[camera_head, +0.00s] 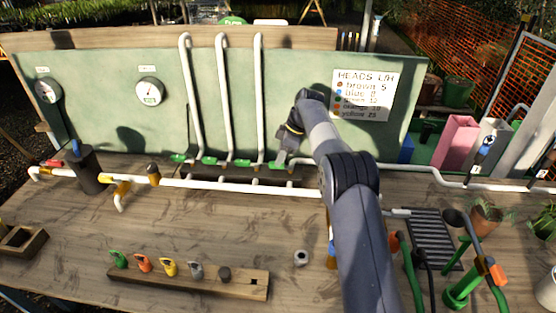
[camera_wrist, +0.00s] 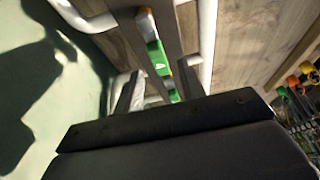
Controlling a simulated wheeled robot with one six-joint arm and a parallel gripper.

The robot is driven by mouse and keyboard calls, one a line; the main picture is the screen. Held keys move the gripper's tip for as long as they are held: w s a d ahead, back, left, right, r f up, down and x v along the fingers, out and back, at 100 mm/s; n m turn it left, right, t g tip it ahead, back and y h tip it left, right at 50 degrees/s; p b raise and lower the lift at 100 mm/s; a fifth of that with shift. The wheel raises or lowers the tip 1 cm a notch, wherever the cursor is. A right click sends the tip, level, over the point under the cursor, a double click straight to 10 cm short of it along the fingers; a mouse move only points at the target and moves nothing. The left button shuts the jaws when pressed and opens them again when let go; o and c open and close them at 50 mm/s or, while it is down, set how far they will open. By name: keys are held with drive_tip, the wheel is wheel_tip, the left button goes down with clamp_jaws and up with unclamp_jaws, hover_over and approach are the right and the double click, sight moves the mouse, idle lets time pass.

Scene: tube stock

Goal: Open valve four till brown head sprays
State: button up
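A row of green valve handles sits on the white pipes at the foot of the green panel. Three show clearly in the head view: the left one (camera_head: 180,158), the middle one (camera_head: 210,161) and the right one (camera_head: 243,163). My gripper (camera_head: 281,158) is low at the right end of this row, by a further green handle (camera_head: 276,166). Contact cannot be told. No valve number is readable. No spray shows.
A white sign (camera_head: 362,95) lists heads by colour. Two gauges, left (camera_head: 47,90) and right (camera_head: 149,91), hang on the panel (camera_head: 100,80). The wooden rack (camera_head: 190,285) holds several coloured heads. Pots, hoses and a drain grate (camera_head: 434,240) stand right. Bench middle is mostly clear.

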sight(281, 166)
drive_tip(key=shift+x, duration=1.35)
drive_tip(key=shift+c, duration=0.4)
clamp_jaws()
